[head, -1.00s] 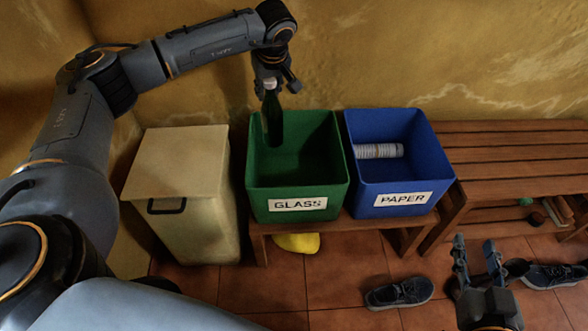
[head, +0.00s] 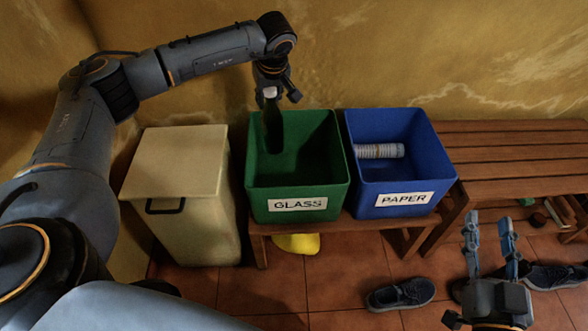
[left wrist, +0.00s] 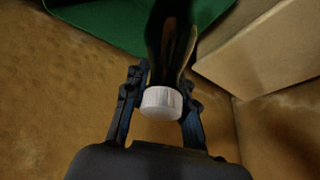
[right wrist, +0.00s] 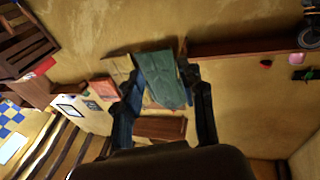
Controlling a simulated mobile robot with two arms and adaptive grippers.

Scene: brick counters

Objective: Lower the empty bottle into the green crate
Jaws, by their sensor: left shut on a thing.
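The dark green bottle (head: 273,132) hangs upright, neck up, at the back left of the green crate (head: 300,181) labelled GLASS. Its body lies within the crate's outline; I cannot tell whether its base touches the crate floor. My left gripper (head: 270,93) is shut on the bottle's neck, above the back rim. The left wrist view shows the white cap (left wrist: 161,102) between the fingers, the dark bottle body (left wrist: 172,40) beyond and part of the crate (left wrist: 115,20). My right gripper (head: 488,220) is open and empty at the lower right.
A blue crate (head: 415,181) labelled PAPER, with a striped roll (head: 379,151) inside, stands right of the green one. A lidded cream bin (head: 178,165) stands left. A wooden bench (head: 520,150) is at the right. Shoes (head: 400,293) and a yellow object (head: 296,243) lie below.

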